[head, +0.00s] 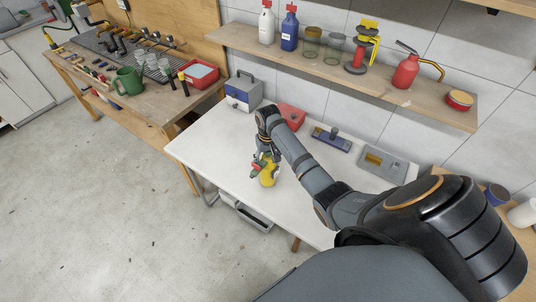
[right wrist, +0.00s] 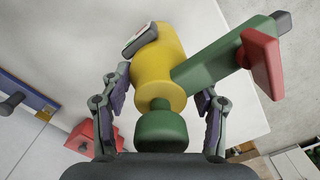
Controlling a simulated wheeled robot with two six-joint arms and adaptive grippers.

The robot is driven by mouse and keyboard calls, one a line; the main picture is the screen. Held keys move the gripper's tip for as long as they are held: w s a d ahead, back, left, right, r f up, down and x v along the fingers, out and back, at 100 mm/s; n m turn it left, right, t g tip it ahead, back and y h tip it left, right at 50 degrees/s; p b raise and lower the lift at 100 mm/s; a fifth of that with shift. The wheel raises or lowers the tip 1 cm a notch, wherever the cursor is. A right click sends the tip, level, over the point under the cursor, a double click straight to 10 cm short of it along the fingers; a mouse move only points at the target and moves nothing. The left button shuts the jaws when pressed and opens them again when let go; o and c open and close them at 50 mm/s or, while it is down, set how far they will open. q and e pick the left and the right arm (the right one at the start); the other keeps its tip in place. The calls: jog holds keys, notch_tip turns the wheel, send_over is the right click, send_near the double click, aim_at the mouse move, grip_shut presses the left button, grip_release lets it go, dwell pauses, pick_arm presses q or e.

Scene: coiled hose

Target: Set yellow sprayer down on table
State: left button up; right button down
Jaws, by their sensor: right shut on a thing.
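The yellow sprayer (head: 268,176) has a yellow body with green and red parts. In the head view it is at the end of my right arm, over the white table (head: 215,150) near its front edge. My right gripper (head: 264,160) is shut on it. In the right wrist view the sprayer (right wrist: 160,72) lies between the two fingers (right wrist: 162,98), its green knob toward the camera and its green arm with a red end pointing right. I cannot tell whether its base touches the table. My left gripper is not in view.
On the table stand a grey-blue toolbox (head: 243,91), a red box (head: 291,117), a blue tray-like item (head: 332,140) and a grey plate (head: 383,162). A shelf (head: 330,78) with bottles and jars hangs above. The table's left part is clear.

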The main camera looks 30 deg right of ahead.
jog(key=shift+f, duration=1)
jog(key=shift+c, duration=1.7)
grip_release()
jog(key=shift+s+f, duration=0.1)
jog(key=shift+f, duration=0.05)
notch_tip(320, 180, up, 12)
jog(key=shift+r+b, duration=0.15)
jog(key=shift+b, duration=0.6)
